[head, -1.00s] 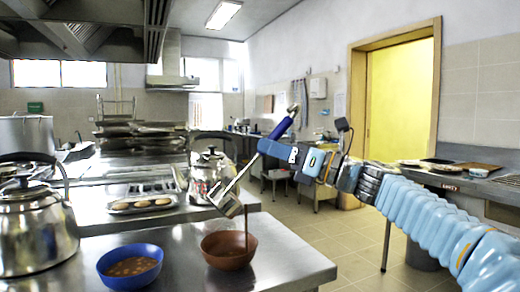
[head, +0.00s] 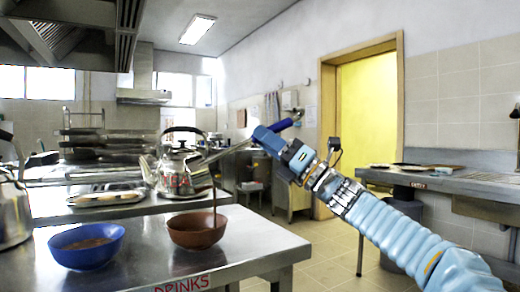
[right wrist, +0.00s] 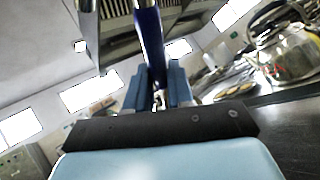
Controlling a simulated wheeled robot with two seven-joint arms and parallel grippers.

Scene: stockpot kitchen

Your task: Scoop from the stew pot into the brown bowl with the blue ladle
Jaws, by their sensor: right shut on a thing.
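My right gripper (head: 268,140) is shut on the blue handle of the ladle (head: 284,125). The handle also shows between the fingers in the right wrist view (right wrist: 150,40). The metal shaft runs left and down in the head view; its bowl end is hard to make out against the kettle behind it. A thin brown strand (head: 214,200) hangs from about there into the brown bowl (head: 197,239). This bowl sits on the steel counter with brown stew in it. I cannot pick out the stew pot. My left gripper is not in view.
A blue bowl (head: 87,255) with brown contents stands left of the brown bowl. A steel kettle (head: 178,168) stands behind, beside a tray (head: 105,198). Another kettle (head: 12,205) is cut off at the left edge. The counter's front right (head: 250,247) is clear.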

